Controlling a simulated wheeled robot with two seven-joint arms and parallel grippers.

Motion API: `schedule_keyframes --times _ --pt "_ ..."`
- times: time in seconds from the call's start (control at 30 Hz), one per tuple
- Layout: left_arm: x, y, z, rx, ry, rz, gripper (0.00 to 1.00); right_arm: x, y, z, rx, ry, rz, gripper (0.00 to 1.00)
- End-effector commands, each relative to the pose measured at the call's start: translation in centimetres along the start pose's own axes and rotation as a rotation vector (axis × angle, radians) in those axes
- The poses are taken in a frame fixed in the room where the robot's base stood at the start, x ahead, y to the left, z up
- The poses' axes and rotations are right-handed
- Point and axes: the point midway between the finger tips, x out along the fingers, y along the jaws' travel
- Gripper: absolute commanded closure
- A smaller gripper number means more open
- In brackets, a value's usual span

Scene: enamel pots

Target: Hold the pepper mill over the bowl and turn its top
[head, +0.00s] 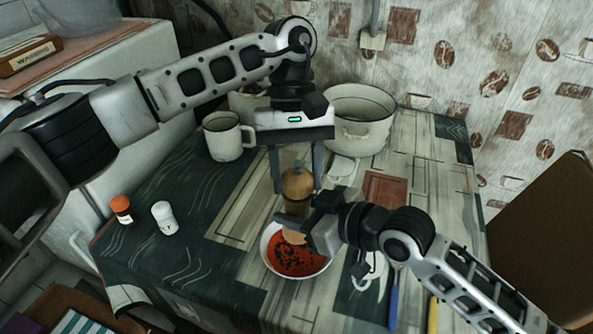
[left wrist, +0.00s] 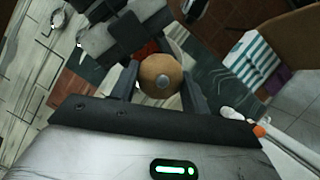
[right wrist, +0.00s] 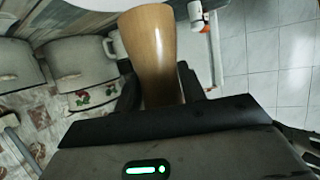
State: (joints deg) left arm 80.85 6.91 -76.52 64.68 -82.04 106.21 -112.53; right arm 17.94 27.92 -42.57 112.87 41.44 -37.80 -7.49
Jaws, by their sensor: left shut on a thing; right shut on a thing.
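The wooden pepper mill (head: 297,207) stands over the far part of the white bowl (head: 268,262), which holds red soup with dark specks. My left gripper (head: 297,190) comes from above and is shut on the mill's round top. In the left wrist view the top (left wrist: 160,77) with its metal knob sits between the fingers. My right gripper (head: 291,226) is shut on the mill's lower body from the right. The body (right wrist: 148,50) fills the middle of the right wrist view. My right gripper hides part of the body and bowl rim.
A white mug (head: 226,138) and a large enamel pot (head: 359,122) stand behind on the table. A blue-handled utensil (head: 393,300) and a yellow-handled one (head: 432,314) lie at the front right.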

Motion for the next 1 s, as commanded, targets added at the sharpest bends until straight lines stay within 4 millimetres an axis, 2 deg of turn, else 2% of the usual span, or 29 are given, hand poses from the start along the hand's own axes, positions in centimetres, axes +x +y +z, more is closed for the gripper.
schedule_keyframes --times 0.37,0.4,0.47,0.77,0.87,1.0 --pt "-0.1 0.0 0.0 0.003 0.001 -0.001 0.77 0.0 0.0 -0.1 0.001 0.001 -0.001 0.87" --pt "-0.1 0.0 0.0 0.003 0.001 -0.001 0.49 0.0 0.0 -0.1 0.001 0.001 -0.001 0.87" --pt "-0.1 0.0 0.0 0.002 0.001 -0.001 0.32 0.0 0.0 0.0 0.001 0.001 -0.001 0.87" --pt "-0.1 0.0 0.0 0.002 0.001 -0.001 0.32 0.0 0.0 -0.1 0.0 0.002 0.0 0.87" --pt "-0.9 0.0 0.0 0.002 0.002 -0.001 0.32 0.0 0.0 -0.1 0.0 0.002 0.0 0.87" --pt "-3.2 0.1 0.0 0.001 0.004 0.001 0.32 0.0 0.0 -0.1 0.0 0.002 0.0 0.87"
